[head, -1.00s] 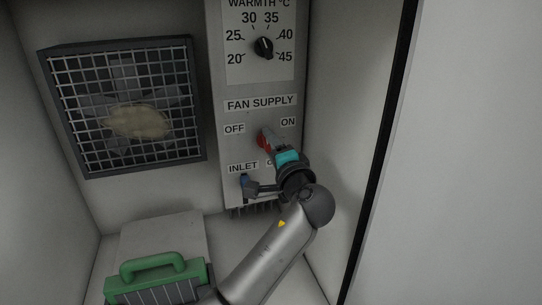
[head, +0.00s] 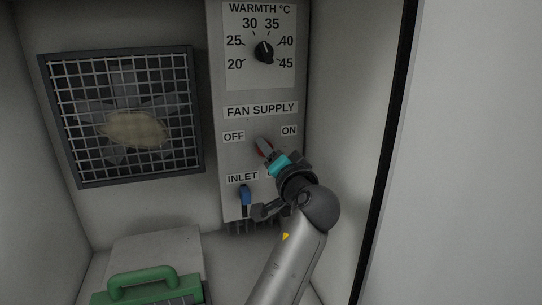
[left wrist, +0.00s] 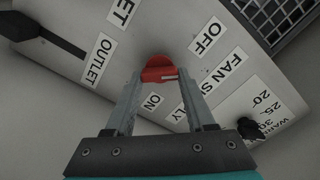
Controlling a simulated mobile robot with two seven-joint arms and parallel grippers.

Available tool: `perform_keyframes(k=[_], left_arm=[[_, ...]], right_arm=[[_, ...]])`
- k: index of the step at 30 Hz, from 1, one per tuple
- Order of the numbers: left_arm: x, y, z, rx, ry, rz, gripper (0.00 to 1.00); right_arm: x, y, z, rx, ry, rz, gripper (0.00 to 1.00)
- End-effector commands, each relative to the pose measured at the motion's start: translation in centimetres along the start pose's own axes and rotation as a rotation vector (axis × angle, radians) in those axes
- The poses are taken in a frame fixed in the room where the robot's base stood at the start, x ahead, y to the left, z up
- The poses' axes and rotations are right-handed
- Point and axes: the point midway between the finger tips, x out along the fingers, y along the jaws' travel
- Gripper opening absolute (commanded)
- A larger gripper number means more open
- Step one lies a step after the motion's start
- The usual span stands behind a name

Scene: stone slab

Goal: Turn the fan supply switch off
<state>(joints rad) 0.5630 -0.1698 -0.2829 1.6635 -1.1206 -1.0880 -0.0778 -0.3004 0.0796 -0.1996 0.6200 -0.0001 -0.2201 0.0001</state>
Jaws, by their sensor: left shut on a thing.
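The fan supply switch is a red rotary knob (left wrist: 157,66) on the grey panel (head: 231,60), below the FAN SUPPLY label, between OFF and ON. In the left wrist view my left gripper (left wrist: 161,79) has one finger on each side of the knob and is shut on it. The knob's white mark lies on the side facing the FAN SUPPLY label. In the head view the gripper (head: 266,150) reaches the knob from below right and hides most of it. My right gripper is not in view.
A black warmth dial (head: 264,52) sits above the switch. A blue INLET lever (head: 245,197) is below left, near my wrist. A dark outlet lever (left wrist: 62,36) shows in the wrist view. A caged fan (head: 120,52) is at left; a green handle (head: 143,277) is below.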

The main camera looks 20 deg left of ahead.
Motion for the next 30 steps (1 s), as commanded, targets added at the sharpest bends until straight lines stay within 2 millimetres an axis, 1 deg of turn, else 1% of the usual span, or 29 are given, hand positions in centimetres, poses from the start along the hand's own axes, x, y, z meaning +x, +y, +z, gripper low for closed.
perform_keyframes(k=[10, 11, 18, 19, 30], left_arm=[[-0.03, 0.07, -0.01, -0.008, -0.001, 0.003, 0.0], [-0.03, 0.06, -0.01, -0.008, -0.001, 0.003, 0.56], [-0.02, 0.04, -0.01, -0.006, 0.0, 0.002, 0.83], [-0.02, 0.04, -0.01, -0.006, 0.0, 0.002, 0.85], [0.16, -0.07, 0.04, -0.004, 0.0, 0.001, 0.85]], right_arm=[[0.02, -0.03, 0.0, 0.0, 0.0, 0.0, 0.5], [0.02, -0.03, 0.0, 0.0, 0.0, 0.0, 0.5], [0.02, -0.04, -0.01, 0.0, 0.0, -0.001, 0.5], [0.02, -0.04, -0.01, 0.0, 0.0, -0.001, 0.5], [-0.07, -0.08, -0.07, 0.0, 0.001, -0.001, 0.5]])
